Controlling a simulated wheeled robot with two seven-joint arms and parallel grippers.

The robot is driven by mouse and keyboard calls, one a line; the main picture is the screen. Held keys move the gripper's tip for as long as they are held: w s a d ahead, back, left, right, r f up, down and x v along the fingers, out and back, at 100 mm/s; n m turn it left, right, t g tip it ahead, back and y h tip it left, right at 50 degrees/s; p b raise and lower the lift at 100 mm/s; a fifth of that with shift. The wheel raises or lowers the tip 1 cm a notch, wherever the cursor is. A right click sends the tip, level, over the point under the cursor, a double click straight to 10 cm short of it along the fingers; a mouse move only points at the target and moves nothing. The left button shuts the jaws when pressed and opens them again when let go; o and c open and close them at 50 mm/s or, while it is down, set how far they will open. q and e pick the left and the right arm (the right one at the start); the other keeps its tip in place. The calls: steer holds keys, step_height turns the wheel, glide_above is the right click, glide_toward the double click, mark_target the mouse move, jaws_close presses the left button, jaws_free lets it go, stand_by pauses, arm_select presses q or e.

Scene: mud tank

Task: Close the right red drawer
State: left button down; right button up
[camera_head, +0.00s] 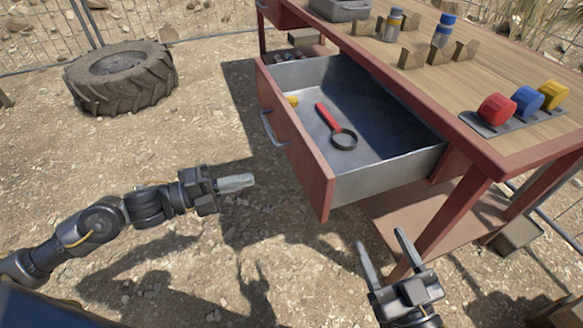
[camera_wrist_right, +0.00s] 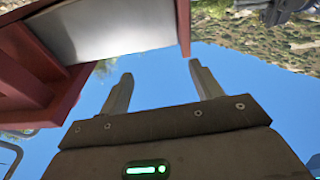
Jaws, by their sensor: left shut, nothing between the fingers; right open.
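The right red drawer (camera_head: 310,175) is pulled far out of the workbench in the head view. Its grey metal inside holds a red-handled magnifying glass (camera_head: 337,127) and a small yellow thing at the left. A metal handle (camera_head: 272,130) is on its red front. My left gripper (camera_head: 250,181) is shut and empty, left of the drawer front and apart from it. My right gripper (camera_head: 381,253) is open and empty, in front of the drawer's near side. In the right wrist view, its two fingers (camera_wrist_right: 158,85) show below the drawer's metal side (camera_wrist_right: 120,28).
The wooden workbench top (camera_head: 440,100) carries red, blue and yellow knobs (camera_head: 525,104), bottles (camera_head: 393,25) and wooden blocks. A red table leg (camera_head: 445,215) stands near my right gripper. A tyre (camera_head: 122,77) lies on the ground at the left. Ground before the drawer front is clear.

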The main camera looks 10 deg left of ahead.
mark_target(305, 164)
arm_select(q)
steer(key=x, duration=1.1)
steer(key=shift+w+d+b, duration=0.2)
steer(key=shift+d+b, duration=0.05)
steer(key=shift+b, duration=0.1)
arm_select(e)
steer(key=shift+s+a+r+t+y, duration=0.15)
steer(key=shift+s+r+t+y, duration=0.1)
steer(key=shift+r+t+y, duration=0.5)
arm_select(q)
steer(key=shift+w+d, duration=0.1)
